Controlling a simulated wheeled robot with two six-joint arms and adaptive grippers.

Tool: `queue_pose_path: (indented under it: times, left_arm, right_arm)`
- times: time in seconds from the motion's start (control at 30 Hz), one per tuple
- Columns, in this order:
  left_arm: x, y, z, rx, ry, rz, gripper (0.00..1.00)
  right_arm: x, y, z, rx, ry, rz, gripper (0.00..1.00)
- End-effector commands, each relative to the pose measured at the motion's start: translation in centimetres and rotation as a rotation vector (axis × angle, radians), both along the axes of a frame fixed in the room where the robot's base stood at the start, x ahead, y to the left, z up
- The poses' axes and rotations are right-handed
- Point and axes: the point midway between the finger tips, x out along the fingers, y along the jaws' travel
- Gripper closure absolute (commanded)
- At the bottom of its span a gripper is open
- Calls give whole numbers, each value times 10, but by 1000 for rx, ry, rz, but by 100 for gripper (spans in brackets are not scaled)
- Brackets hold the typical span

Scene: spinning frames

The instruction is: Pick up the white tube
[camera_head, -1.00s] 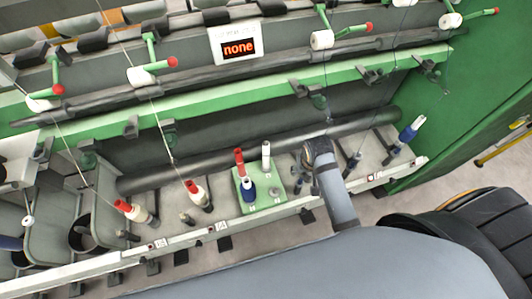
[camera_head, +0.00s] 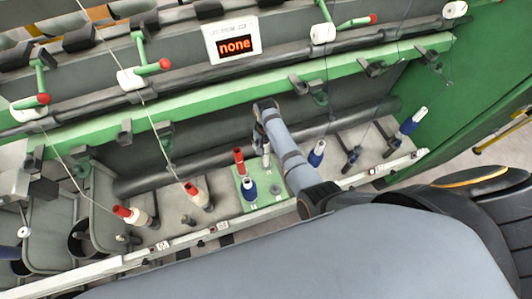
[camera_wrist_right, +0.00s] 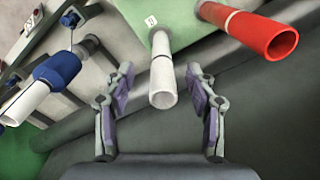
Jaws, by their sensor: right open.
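The white tube (camera_head: 266,161) stands upright on a green board (camera_head: 268,203), partly hidden by my right arm in the head view. In the right wrist view the white tube (camera_wrist_right: 161,78) points toward the camera between the two fingers of my right gripper (camera_wrist_right: 160,82). The fingers are open, with a gap on each side of the tube. In the head view my right gripper (camera_head: 262,138) is just above the tube, its fingers mostly hidden. My left gripper does not clearly show.
A red tube (camera_head: 239,155) stands close beside the white tube; it also shows in the wrist view (camera_wrist_right: 262,34). A blue-and-white bobbin (camera_head: 249,187) shares the board. Other bobbins stand along the rail, including a blue one (camera_head: 316,153) to the right. The machine's green beam (camera_head: 215,105) runs behind.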

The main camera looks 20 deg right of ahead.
Motion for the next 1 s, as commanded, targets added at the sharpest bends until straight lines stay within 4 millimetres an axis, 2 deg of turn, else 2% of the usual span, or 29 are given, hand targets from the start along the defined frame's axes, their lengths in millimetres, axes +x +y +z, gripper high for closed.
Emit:
queue_pose_path:
  times: [0.03, 0.1, 0.17, 0.27, 0.3, 0.4, 0.5, 0.73, 0.77, 1.0]
  left_arm:
    - [-13, 0, -1, 1, 20, 1, 60]
    - [-27, 0, -2, 0, 40, 1, 60]
    - [-31, 1, -2, 0, 46, 1, 60]
    - [-24, 1, -6, 1, 35, 1, 60]
    - [-16, 1, -20, 2, 25, 0, 60]
    - [6, 2, -38, 2, -8, -1, 60]
    - [16, 2, -47, 2, -24, -1, 60]
    - [2, 2, -45, 2, -2, -1, 60]
    - [-1, 2, -46, 2, 1, -1, 60]
    - [-6, 2, -46, 2, 10, 0, 60]
  right_arm:
    - [1, 0, 0, 0, -2, 0, 43]
    - [2, -1, -1, 0, -2, 0, 43]
    - [3, -2, -6, 0, -2, 0, 43]
    - [6, -4, -19, 0, -2, 0, 43]
    - [8, -5, -30, 0, -4, 0, 43]
    - [10, -6, -46, 1, -3, 0, 43]
    - [10, -6, -55, 1, -3, 0, 43]
    - [10, -6, -51, 1, -3, 1, 43]
    - [9, -6, -51, 1, -3, 1, 45]
    - [9, -6, -51, 1, -3, 1, 77]
